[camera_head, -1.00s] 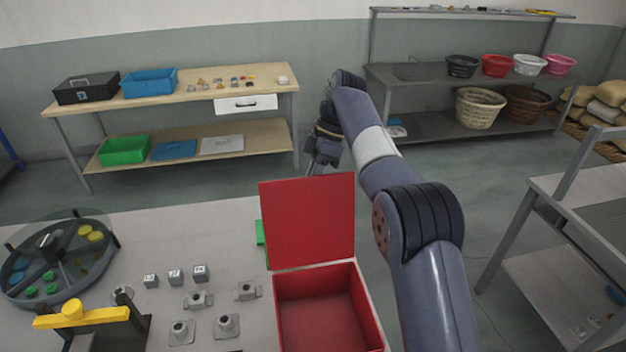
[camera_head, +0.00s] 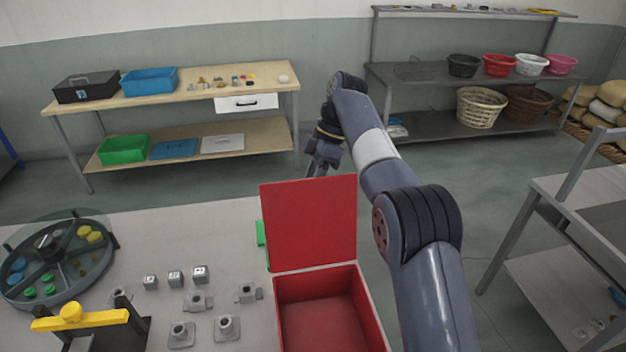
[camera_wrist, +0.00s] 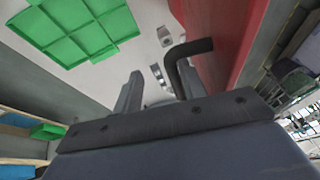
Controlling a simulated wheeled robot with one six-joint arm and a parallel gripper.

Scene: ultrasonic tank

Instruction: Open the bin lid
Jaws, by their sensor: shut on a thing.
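The red bin (camera_head: 368,300) stands on the near table, open at the top with a bare red inside. Its red lid (camera_head: 308,222) is raised and stands near upright at the bin's far edge. My gripper (camera_head: 318,168) is behind the lid in the head view, its fingertips partly hidden by the lid. In the wrist view my gripper (camera_wrist: 158,95) has a black bent handle (camera_wrist: 190,47) at its fingers, beside the red lid (camera_wrist: 228,40). The gripper is shut on this handle; the exact contact is hard to see.
A green compartment tray (camera_wrist: 75,30) lies behind the lid. Small metal parts (camera_head: 227,327), a round divided tray (camera_head: 45,295) and a yellow-topped fixture (camera_head: 80,318) are left of the bin. Open floor (camera_head: 440,200) lies beyond the table, with shelves behind.

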